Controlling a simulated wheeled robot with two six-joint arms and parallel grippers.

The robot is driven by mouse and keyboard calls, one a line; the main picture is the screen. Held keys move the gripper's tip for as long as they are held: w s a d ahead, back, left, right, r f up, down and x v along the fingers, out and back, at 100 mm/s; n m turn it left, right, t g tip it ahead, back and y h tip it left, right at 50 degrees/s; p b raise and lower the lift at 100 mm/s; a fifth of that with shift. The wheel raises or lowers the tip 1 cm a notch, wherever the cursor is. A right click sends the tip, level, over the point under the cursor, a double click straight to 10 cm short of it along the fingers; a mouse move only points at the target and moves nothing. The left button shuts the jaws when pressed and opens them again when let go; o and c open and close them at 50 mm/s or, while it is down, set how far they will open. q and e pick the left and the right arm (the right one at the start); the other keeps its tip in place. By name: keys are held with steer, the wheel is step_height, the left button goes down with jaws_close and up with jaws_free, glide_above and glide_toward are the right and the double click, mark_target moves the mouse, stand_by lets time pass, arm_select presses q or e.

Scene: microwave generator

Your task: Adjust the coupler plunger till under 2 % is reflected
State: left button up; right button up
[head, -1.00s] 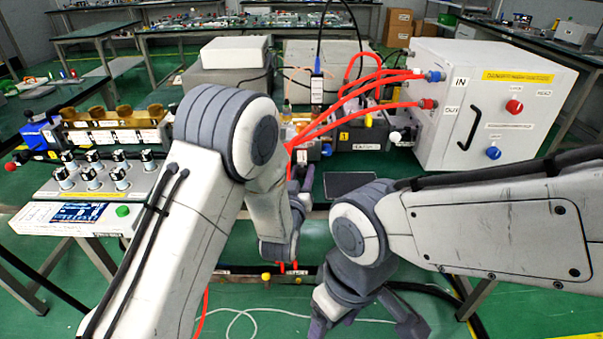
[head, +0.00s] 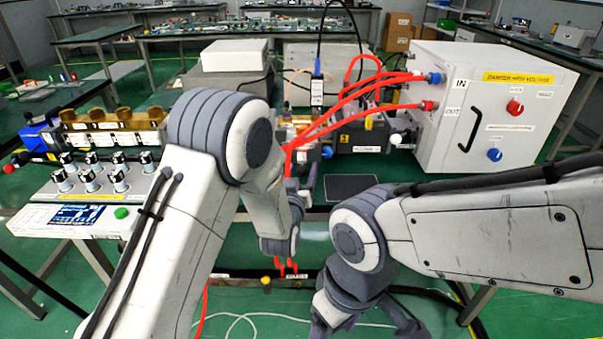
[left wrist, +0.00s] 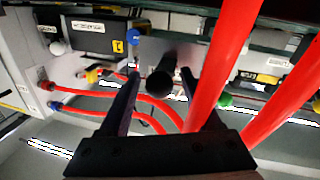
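In the left wrist view a dark round-ended rod (left wrist: 160,83), which looks like the plunger, points toward the camera between my left gripper's fingers. My left gripper (left wrist: 160,75) is open, with a gap on each side of the rod; contact cannot be seen. In the head view my left gripper (head: 303,185) is small and partly hidden by my own arm, in front of the waveguide parts, and the plunger cannot be made out. My right gripper (head: 365,325) hangs low at the bottom edge, fingers spread, empty. A control box with a small lit screen (head: 80,215) stands at left; its reading is illegible.
Red hoses (head: 345,108) run from the white cabinet (head: 490,110) down beside my left gripper; they pass close to its fingers in the wrist view (left wrist: 222,60). A dark flat panel (head: 351,187) lies on the bench right of it.

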arm_select(q)
steer(key=shift+s, duration=0.1)
steer(key=shift+s, duration=0.3)
steer(key=s+a, duration=0.2)
steer(key=s, duration=0.7)
steer(key=shift+s+b, duration=0.25)
steer(key=shift+b, duration=0.2)
steer(key=shift+d, duration=0.1)
